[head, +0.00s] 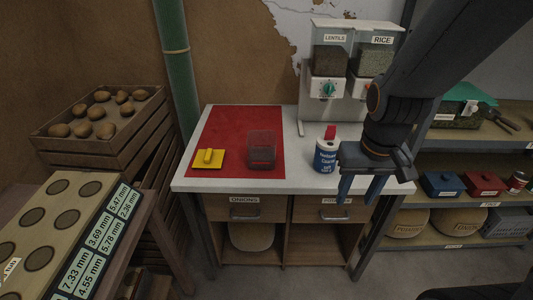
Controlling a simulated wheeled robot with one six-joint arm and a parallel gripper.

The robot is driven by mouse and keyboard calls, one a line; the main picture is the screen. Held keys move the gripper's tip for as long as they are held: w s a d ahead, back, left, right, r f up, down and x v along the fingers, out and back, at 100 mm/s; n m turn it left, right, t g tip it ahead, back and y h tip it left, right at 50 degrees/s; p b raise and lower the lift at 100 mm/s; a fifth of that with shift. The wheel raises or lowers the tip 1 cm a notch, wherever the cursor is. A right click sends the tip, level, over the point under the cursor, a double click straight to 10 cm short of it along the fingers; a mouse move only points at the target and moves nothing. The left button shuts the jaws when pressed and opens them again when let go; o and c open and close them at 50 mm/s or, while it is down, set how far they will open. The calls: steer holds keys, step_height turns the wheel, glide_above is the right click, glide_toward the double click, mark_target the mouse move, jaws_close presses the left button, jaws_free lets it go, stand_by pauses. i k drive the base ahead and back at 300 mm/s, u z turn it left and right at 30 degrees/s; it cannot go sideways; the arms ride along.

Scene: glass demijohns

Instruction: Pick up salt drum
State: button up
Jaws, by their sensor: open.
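The salt drum (325,156) is a blue and white cylinder with printed lettering and a red piece at its top. It stands upright on the right part of the white counter (300,181), near the front edge. My gripper (357,198) points down just to the right of the drum in the picture, its two blue fingers apart with nothing seen between them. The gripper overlaps the drum's right edge in the picture. I cannot tell how far apart they are in depth.
A lentils and rice dispenser (328,88) stands behind the drum. A clear container (262,149) and a yellow block (208,159) sit on a red mat (228,120) at left. A green pipe (177,68) rises at the counter's left. Shelves (484,158) are at right.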

mark_target(325, 162)
steer(key=z, duration=1)
steer(key=k, duration=1.1)
steer(key=u, duration=1.4)
steer(key=i, duration=1)
steer(key=u, duration=0.05)
